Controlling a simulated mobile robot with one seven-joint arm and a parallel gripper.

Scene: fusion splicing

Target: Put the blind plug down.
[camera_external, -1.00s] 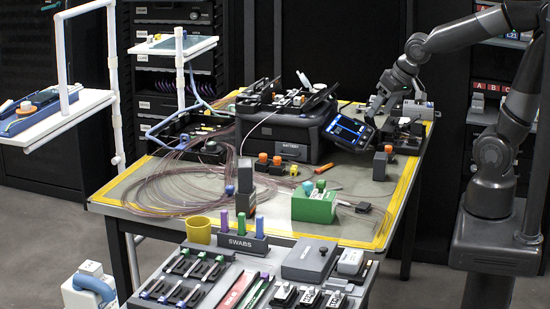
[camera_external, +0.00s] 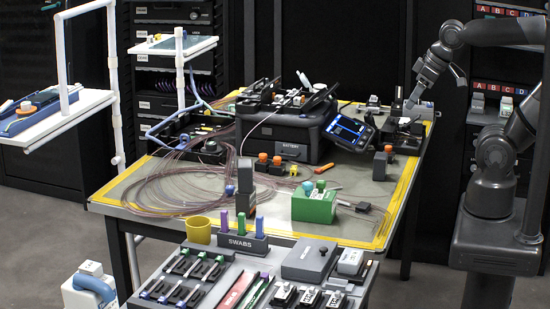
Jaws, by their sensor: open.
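My gripper (camera_external: 411,101) is at the back right of the workbench, pointing down and to the left, above the small dark fixtures (camera_external: 405,136) there. Its jaws are open and hold nothing that I can see. The blind plug is too small to pick out in this view. I cannot tell whether it lies among the fixtures near the gripper.
The black splicer (camera_external: 275,133) with its lit tablet screen (camera_external: 348,130) stands left of the gripper. The yellow-edged mat (camera_external: 372,228) has some bare room at the front right.

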